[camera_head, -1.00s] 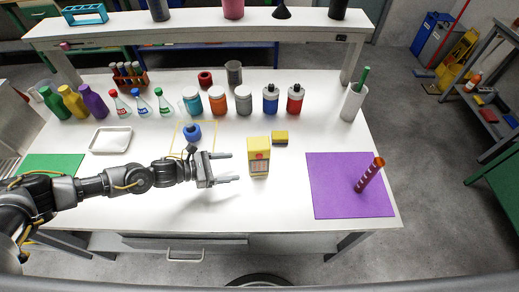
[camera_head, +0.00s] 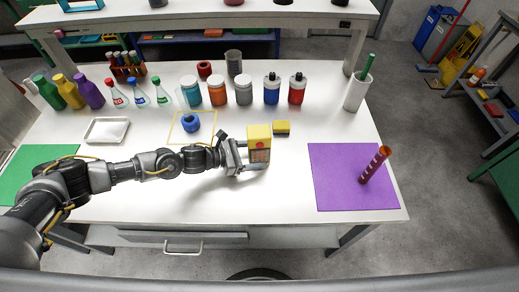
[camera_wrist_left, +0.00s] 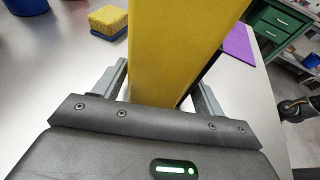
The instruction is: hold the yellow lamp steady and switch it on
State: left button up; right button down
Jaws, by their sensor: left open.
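The yellow lamp (camera_head: 260,134) stands upright on the white table, a boxy yellow body with a red spot and a greyish panel on its front. My left gripper (camera_head: 246,158) is at the lamp's left side, open, with its fingers reaching around the lower body. In the left wrist view the yellow body (camera_wrist_left: 177,45) rises between the two fingers (camera_wrist_left: 160,90), with some space beside each finger. My right gripper is not in view.
A yellow sponge (camera_head: 282,128) lies just right of the lamp. A purple mat (camera_head: 340,190) with a striped tube (camera_head: 374,164) is at right. Bottles line the back. The table's front middle is clear.

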pick_arm(q)
jog(key=shift+w+d+f, duration=0.1)
jog(key=shift+d, duration=0.3)
jog(key=c, duration=0.7)
dwell(1.1)
dwell(2.0)
